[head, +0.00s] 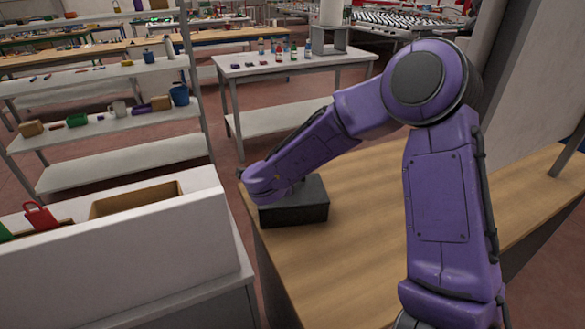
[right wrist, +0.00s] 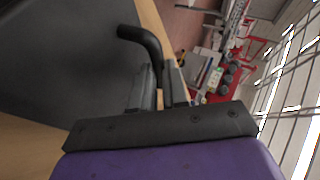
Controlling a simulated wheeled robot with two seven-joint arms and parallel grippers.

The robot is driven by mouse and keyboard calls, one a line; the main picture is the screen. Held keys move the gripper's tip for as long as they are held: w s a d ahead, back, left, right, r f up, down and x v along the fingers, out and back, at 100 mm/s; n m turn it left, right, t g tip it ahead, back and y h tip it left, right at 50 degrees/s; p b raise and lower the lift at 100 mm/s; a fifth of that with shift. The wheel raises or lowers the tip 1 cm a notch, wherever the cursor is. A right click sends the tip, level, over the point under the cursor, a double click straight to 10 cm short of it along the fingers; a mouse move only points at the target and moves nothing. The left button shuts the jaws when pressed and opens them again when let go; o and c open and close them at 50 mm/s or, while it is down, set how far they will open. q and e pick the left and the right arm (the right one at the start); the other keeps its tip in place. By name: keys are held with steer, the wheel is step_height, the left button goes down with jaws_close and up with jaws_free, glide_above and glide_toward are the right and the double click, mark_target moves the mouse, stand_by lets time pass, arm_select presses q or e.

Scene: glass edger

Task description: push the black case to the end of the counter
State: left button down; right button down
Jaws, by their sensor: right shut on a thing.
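The black case (head: 300,203) lies flat on the wooden counter (head: 365,245), at the counter's left end near its edge. My right arm reaches over the counter from the right, and its wrist covers the case's far left part. In the right wrist view the case (right wrist: 60,60) fills the left side as a large dark surface. My right gripper (right wrist: 160,82) is shut on the case's curved black handle (right wrist: 140,36), beside the case. The handle's lower end is hidden between the fingers. My left gripper is not in view.
A white bin unit (head: 120,255) with a red-handled item (head: 40,215) stands left of the counter, close to the case. A table with bottles (head: 290,62) and a shelf with mugs and boxes (head: 110,125) stand behind. The counter's right part is clear.

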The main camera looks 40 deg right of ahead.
steer(key=shift+s+a, duration=0.3)
steer(key=shift+s, duration=0.05)
steer(key=c, duration=1.1)
jaws_free()
steer(key=shift+w, duration=0.1)
steer(key=shift+o, duration=0.2)
steer(key=b+v, duration=0.1)
steer(key=v, duration=0.6)
steer(key=shift+a+r, duration=0.1)
steer(key=shift+a, duration=0.15)
steer(key=shift+s, duration=0.2)
